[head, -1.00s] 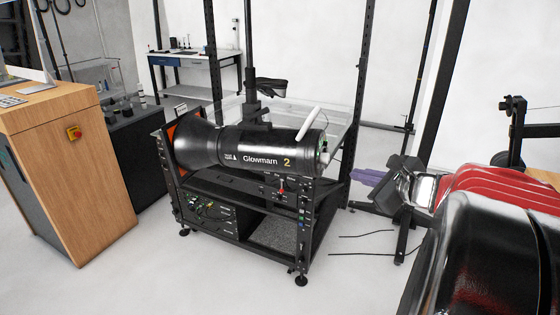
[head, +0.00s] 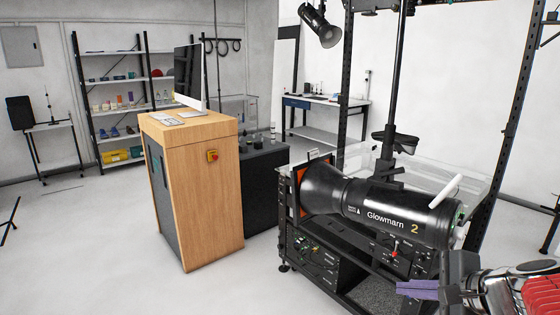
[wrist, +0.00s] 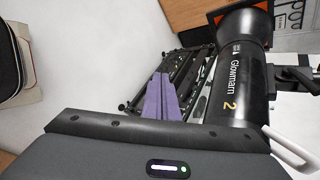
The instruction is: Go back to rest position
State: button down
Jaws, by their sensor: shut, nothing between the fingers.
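My gripper (head: 418,290) is at the lower right of the head view, in front of the lower part of the black rack (head: 285,225). Its purple fingers are together and hold nothing. In the wrist view the purple fingers (wrist: 161,97) lie side by side over the rack and point up the picture. The black Glowmarn 2 lamp (head: 385,212) rests on the rack, above and beyond my fingers. It also shows at the right of the wrist view (wrist: 235,85). A white handle (head: 446,191) sticks up from its rear end.
A wooden cabinet (head: 200,190) with a monitor (head: 188,75) and a red button (head: 212,156) stands left of the rack. A dark box (head: 262,185) stands between them. Shelves (head: 120,88) and a workbench (head: 322,102) line the back. The floor at the left is largely clear.

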jog(key=s+a+f+n+g+h, duration=0.1)
jog(key=s+a+n+h, duration=0.1)
jog(key=s+a+n, duration=0.3)
jog(key=s+a+f+n+g+h, duration=0.1)
jog(key=s+a+n, duration=0.5)
jog(key=n, duration=0.8)
jog(key=shift+s+f+g+h, duration=0.4)
jog(key=shift+s+f+g, duration=0.4)
jog(key=shift+s, duration=0.25)
jog(key=shift+a, duration=0.15)
